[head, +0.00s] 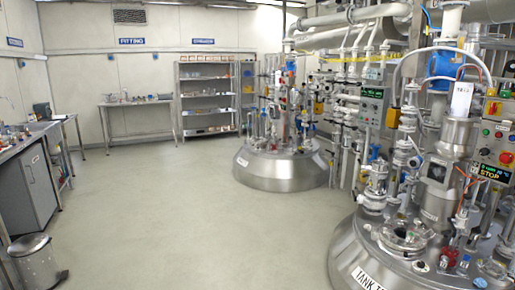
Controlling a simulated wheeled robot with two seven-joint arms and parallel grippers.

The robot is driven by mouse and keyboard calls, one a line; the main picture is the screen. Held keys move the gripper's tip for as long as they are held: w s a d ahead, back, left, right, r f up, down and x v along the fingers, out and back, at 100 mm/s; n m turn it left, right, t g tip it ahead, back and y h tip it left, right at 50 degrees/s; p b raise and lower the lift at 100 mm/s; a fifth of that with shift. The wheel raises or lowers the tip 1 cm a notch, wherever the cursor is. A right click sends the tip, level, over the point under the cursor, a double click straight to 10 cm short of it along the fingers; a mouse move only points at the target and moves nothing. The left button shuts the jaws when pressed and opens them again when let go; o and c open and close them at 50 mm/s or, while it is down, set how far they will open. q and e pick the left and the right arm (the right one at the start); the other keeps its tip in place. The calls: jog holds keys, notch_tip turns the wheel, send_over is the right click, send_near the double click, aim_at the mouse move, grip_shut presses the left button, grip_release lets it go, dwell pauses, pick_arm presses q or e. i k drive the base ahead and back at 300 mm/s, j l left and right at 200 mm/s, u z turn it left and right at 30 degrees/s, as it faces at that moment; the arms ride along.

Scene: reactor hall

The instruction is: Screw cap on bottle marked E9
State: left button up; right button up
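I cannot make out a bottle marked E9 or its cap. Small items too tiny to identify stand on the left workbench (32,131), some of them possibly bottles or glassware. More small items stand on the far table (148,102) under the FITTING sign and on the grey shelf rack (208,112). No label on any of them is readable. Neither of my grippers shows in the head view.
A large steel tank (345,262) with pipes and valves fills the right foreground. A second tank (270,172) stands behind it at the centre. A pedal bin (37,262) stands at the lower left. The pale floor (170,200) between is clear.

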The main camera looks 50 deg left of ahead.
aim_at(26, 128)
jog(key=i+j+u, duration=0.15)
jog(key=j+u, duration=0.15)
jog(key=j, duration=0.2)
jog(key=i+j+u, duration=0.15)
jog(key=j+u, duration=0.2)
jog(key=i+j+u, duration=0.3)
jog(key=j, duration=0.2)
jog(key=i+j+u, duration=0.9)
jog(key=i, duration=0.2)
jog(key=i+j+u, duration=0.3)
jog(key=i+u, duration=0.3)
jog(key=i, duration=0.2)
jog(key=i+u, duration=0.1)
jog(key=i, duration=0.4)
jog(key=i+l+u, duration=0.15)
jog(key=i, duration=0.4)
jog(key=i+l+u, duration=0.1)
jog(key=i, duration=0.4)
jog(key=i+l+u, duration=0.15)
jog(key=i, duration=0.35)
jog(key=i+l+u, duration=0.25)
jog(key=i+u, duration=0.15)
jog(key=i+l+u, duration=0.9)
jog(key=l+u, duration=0.25)
jog(key=l, duration=0.25)
